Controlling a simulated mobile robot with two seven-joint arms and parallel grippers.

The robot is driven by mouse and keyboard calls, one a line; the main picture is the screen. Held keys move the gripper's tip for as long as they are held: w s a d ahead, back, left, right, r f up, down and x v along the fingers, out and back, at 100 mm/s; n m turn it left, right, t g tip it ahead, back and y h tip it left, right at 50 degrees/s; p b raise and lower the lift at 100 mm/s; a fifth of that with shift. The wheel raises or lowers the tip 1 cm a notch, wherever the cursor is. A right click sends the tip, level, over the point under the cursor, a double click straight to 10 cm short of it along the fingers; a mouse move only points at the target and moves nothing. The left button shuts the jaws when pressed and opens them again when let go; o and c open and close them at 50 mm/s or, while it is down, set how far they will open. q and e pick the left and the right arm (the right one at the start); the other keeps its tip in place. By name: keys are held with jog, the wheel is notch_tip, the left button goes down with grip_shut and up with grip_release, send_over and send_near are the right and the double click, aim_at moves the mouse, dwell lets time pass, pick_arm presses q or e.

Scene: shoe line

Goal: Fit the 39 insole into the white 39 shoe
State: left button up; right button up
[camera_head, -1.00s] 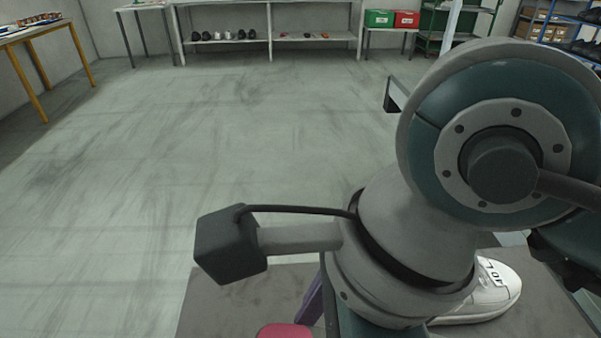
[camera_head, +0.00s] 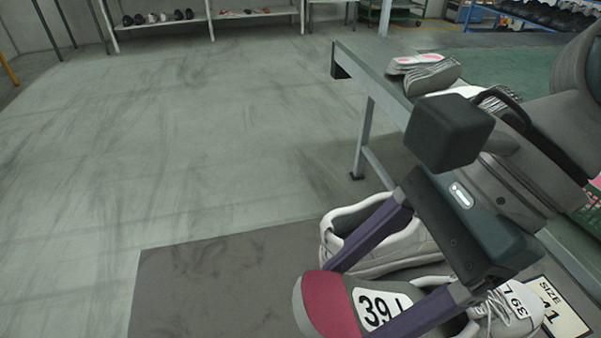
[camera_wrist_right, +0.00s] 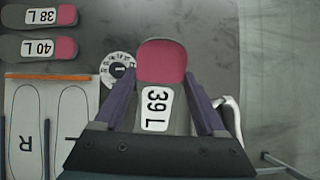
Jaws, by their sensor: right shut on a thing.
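My right gripper (camera_head: 366,300) is shut across the sides of the 39 L insole (camera_head: 318,302), which is grey with a dark pink end and a white label. In the right wrist view the same insole (camera_wrist_right: 160,62) sits between the purple fingers, pink end pointing away from the palm. A white laced shoe (camera_head: 510,312) with an upside-down tag, seemingly 39 L, lies partly hidden behind the gripper. Another pale shoe (camera_head: 345,222), its opening facing up, is just beyond the fingers; its tag is hidden. My left gripper is out of view.
A size 41 card (camera_head: 562,308) is at the right.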

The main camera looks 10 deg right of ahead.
aim_at(380, 311)
jog(key=shift+h, duration=0.3)
jog(key=shift+d+f+b, duration=0.6)
jog(key=shift+d+f, duration=0.1)
jog(key=shift+d, duration=0.3)
jog(key=shift+d+f+b, duration=0.55)
jog(key=shift+d+f, duration=0.15)
jog(key=shift+d, duration=0.25)
jog(key=shift+h, duration=0.4)
jog(key=shift+d+f+b, duration=0.25)
jog(key=shift+d+b, duration=0.05)
jog(key=shift+d, duration=0.4)
jog(key=shift+d+f+b, duration=0.3)
jog(key=shift+d+b, duration=0.05)
jog(key=shift+d, duration=0.35)
jog(key=shift+d+f+b, duration=0.25)
jog(key=shift+d+b, duration=0.05)
jog(key=shift+d, duration=0.4)
jog(key=shift+d+f, duration=0.1)
jog(key=shift+f, duration=0.05)
jog(key=shift+f+h+b, duration=0.3)
jog(key=shift+f+h, duration=0.1)
jog(key=shift+f, duration=0.15)
jog(key=o, duration=1.3)
